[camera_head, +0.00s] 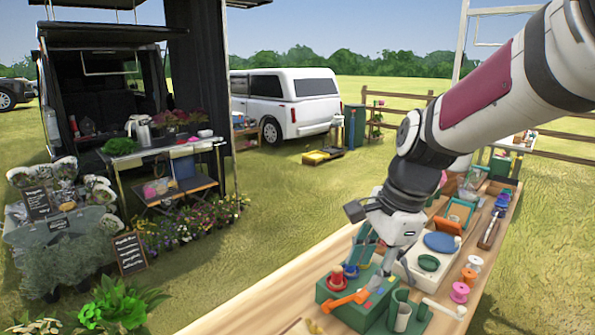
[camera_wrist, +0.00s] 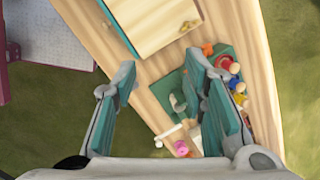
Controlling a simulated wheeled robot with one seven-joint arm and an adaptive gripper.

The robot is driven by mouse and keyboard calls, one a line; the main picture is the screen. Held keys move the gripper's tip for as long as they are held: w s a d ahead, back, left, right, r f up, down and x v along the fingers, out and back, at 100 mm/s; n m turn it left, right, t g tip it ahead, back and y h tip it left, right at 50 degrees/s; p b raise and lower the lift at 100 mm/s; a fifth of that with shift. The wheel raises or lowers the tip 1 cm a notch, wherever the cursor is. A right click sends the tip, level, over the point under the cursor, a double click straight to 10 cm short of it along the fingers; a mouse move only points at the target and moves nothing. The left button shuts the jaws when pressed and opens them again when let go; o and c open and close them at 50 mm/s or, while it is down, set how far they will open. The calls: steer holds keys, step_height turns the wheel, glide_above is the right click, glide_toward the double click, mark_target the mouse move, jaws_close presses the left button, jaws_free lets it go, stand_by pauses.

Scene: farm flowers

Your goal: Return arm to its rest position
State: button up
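My gripper (camera_head: 373,266) hangs from my arm above the wooden table (camera_head: 285,300), pointing down near a green box (camera_head: 345,312) of small tools. In the wrist view, my gripper (camera_wrist: 160,68) has its two teal-padded fingers wide apart, with nothing held between them. Table top and floor show through the gap. I cannot tell from the head view how far the fingertips are above the box.
The green box holds an orange tool (camera_head: 346,300) and a red piece (camera_head: 336,278). A white board with a blue round dish (camera_head: 442,242), spools (camera_head: 460,292) and a tray (camera_head: 458,213) lie further right. Flower stands and a white vehicle (camera_head: 287,100) are behind.

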steer(key=s+d+r+n+t+h, duration=0.1)
steer(key=s+d+r+n+t, duration=0.1)
steer(key=s+n, duration=0.5)
steer(key=s+d+r+n+t+h, duration=0.1)
steer(key=s+d+r+n+t, duration=0.1)
steer(key=s+n, duration=0.6)
steer(key=s+d+r, duration=0.1)
steer(key=s+d, duration=0.1)
steer(key=s, duration=0.1)
steer(key=shift+d+r, duration=0.3)
steer(key=shift+d, duration=0.1)
